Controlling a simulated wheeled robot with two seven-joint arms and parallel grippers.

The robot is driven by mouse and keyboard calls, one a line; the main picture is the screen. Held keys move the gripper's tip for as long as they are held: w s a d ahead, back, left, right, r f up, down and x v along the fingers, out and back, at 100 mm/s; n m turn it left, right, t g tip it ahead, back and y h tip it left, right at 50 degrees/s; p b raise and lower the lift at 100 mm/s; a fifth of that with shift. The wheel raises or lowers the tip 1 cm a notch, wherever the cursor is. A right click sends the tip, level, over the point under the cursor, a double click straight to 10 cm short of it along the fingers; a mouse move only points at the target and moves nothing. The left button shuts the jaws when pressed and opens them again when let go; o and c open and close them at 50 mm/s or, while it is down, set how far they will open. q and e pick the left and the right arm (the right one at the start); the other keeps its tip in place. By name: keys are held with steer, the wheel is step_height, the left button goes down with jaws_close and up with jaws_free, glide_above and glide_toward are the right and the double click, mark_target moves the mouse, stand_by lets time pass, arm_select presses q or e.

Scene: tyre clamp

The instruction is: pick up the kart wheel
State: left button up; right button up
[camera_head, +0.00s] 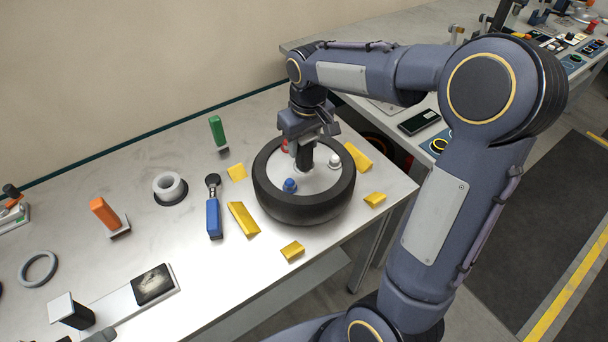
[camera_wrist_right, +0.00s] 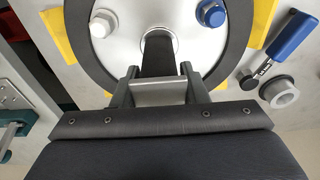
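The kart wheel (camera_head: 304,208) lies flat on the grey table, a black tyre around a silver disc. Red (camera_head: 285,146), blue (camera_head: 290,186) and white (camera_head: 334,161) caps sit on the disc. A black post (camera_head: 305,156) stands at its centre. My right gripper (camera_head: 308,138) is above the disc at the post, pointing down. In the right wrist view, the gripper's fingers (camera_wrist_right: 160,84) are apart, with the dark post (camera_wrist_right: 158,55) between them and gaps visible on both sides. Contact lower down cannot be seen. My left gripper is not in view.
Several yellow blocks (camera_head: 243,218) lie around the tyre. The table's right edge is close to the wheel.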

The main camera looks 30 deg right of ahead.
jaws_close()
steer(key=shift+w+r, duration=0.1)
steer(key=shift+r, duration=0.05)
steer(key=shift+r, duration=0.1)
